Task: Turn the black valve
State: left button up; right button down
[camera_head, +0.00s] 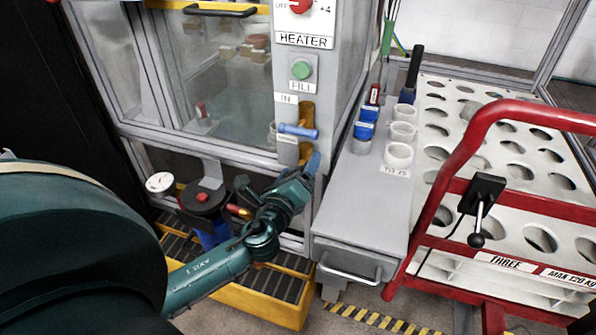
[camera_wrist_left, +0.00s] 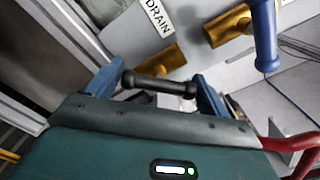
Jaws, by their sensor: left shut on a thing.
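The black valve (camera_wrist_left: 160,85) shows in the left wrist view as a black bar handle in front of a brass pipe (camera_wrist_left: 155,66), beside the DRAIN label. My left gripper (camera_wrist_left: 158,90) has its blue fingers at the two ends of this handle and is shut on it. In the head view my left gripper (camera_head: 312,168) is at the front of the grey column, below the blue-handled valve (camera_head: 298,131). It hides the black valve there. The blue handle also shows at the upper right of the left wrist view (camera_wrist_left: 264,38). My right gripper is not in view.
A grey bench (camera_head: 362,215) with a drawer handle stands right of the column. A red-framed cart (camera_head: 470,135) with a holed white top is further right. A yellow-edged grate (camera_head: 290,308) lies below my left arm, near a black-topped blue container (camera_head: 205,203).

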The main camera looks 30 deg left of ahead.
pick_arm(q)
jog(key=shift+n, duration=0.6)
jog(key=o, duration=0.7)
jog(key=shift+c, duration=0.2)
jog(key=v, duration=1.3)
jog(key=shift+b, duration=0.4)
jog(key=shift+s+f, duration=0.1)
jog(key=shift+s, duration=0.05)
